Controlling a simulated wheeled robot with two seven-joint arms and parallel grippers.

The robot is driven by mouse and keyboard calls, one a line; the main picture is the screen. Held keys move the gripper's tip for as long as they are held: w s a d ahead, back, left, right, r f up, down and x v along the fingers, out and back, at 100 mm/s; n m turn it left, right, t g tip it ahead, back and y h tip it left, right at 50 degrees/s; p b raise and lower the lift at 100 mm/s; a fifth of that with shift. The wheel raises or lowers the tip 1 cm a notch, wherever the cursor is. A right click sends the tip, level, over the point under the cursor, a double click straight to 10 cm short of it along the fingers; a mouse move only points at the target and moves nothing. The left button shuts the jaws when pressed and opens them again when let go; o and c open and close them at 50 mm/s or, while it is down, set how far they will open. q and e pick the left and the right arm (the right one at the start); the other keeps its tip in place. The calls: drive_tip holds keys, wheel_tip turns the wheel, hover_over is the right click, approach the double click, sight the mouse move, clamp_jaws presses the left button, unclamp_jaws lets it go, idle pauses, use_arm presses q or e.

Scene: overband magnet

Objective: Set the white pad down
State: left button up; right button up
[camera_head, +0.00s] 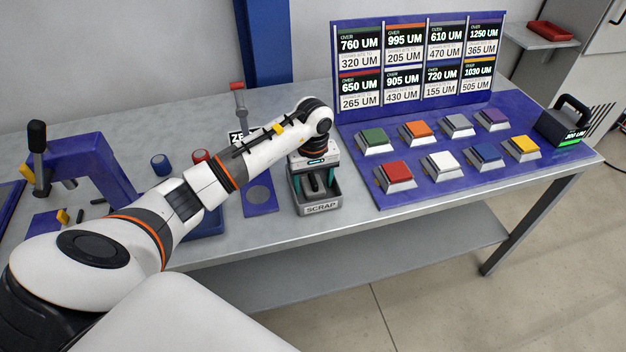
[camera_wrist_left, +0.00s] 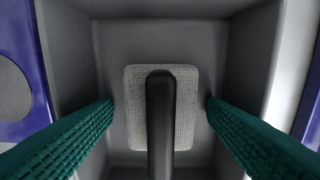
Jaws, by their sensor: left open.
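My left gripper (camera_head: 316,184) points down into the grey bin labelled SCRAP (camera_head: 321,209). Its two green fingers are open, one on each side of a pale grey-white, woven-looking pad with a dark upright handle. In the left wrist view this pad (camera_wrist_left: 187,108) lies on the bin floor, with clear gaps between it and both fingers (camera_wrist_left: 159,108). The dark handle (camera_wrist_left: 160,115) covers the pad's middle. A white-topped block (camera_head: 441,164) also sits on the blue mat, among several coloured ones. My right gripper is not in view.
The blue mat (camera_head: 530,160) and a label board (camera_head: 420,65) fill the bench's right side. A black gauge block (camera_head: 566,126) stands at the mat's right end. A blue press-like frame (camera_head: 90,165) stands on the left. The bin walls (camera_wrist_left: 268,60) close in around my fingers.

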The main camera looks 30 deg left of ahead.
sight(313, 178)
use_arm(q)
drive_tip(key=shift+r, duration=0.25)
wheel_tip(313, 178, up, 10)
drive_tip(key=shift+r+b, duration=0.25)
drive_tip(key=shift+b, duration=0.55)
drive_tip(key=shift+r, duration=0.65)
drive_tip(key=shift+f, duration=0.1)
